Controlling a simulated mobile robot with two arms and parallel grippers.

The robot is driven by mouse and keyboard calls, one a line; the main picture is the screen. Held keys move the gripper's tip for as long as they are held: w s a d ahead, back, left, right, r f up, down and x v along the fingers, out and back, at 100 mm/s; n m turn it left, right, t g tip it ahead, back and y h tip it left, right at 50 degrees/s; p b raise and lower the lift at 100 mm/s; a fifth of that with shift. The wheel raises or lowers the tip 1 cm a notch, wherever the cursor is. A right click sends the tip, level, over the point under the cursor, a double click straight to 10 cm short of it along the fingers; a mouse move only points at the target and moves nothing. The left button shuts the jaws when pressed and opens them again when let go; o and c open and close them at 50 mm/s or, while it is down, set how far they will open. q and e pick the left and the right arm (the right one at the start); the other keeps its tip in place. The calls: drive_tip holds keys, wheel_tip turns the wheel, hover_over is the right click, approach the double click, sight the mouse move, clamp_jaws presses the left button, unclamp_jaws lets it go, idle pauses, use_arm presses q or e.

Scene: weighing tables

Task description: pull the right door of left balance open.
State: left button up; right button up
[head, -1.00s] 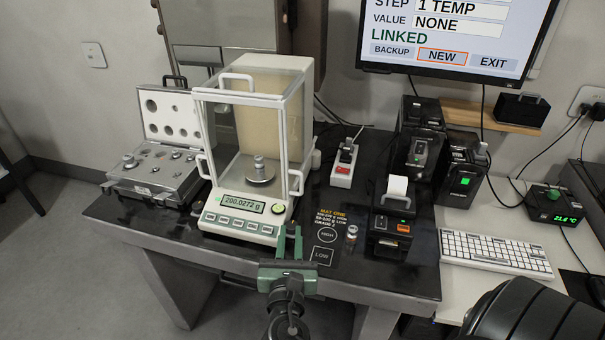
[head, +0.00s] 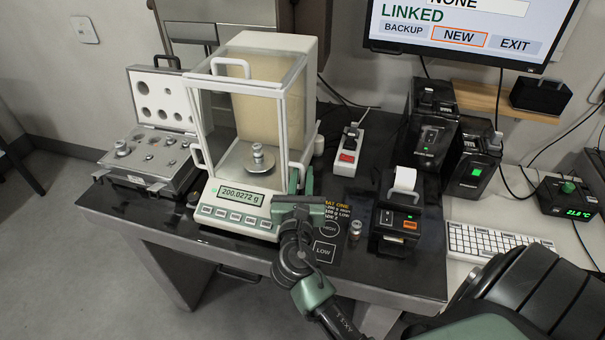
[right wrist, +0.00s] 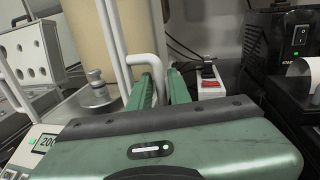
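The left balance (head: 235,205) is a white draft-shield cabinet with glass panes on the dark table, its display reading 200.0272 g. A metal weight (head: 257,157) stands on its pan. The right door (head: 294,115) looks shut, and its white handle (right wrist: 143,60) shows in the right wrist view. My right gripper (head: 300,184) is at this handle, low at the balance's front right corner. In the right wrist view, its green fingers (right wrist: 163,86) are apart, with the handle's near upright appearing between them; contact cannot be told. My left gripper is not in view.
A weight case (head: 150,150) stands open left of the balance. To the right are a power strip (head: 346,155), a small weight (head: 355,230) and a printer (head: 398,222). A keyboard (head: 490,242) lies farther right. Little room is free beside the door.

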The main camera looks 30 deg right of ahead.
clamp_jaws()
idle(1.4)
drive_tip(key=shift+d, duration=0.1)
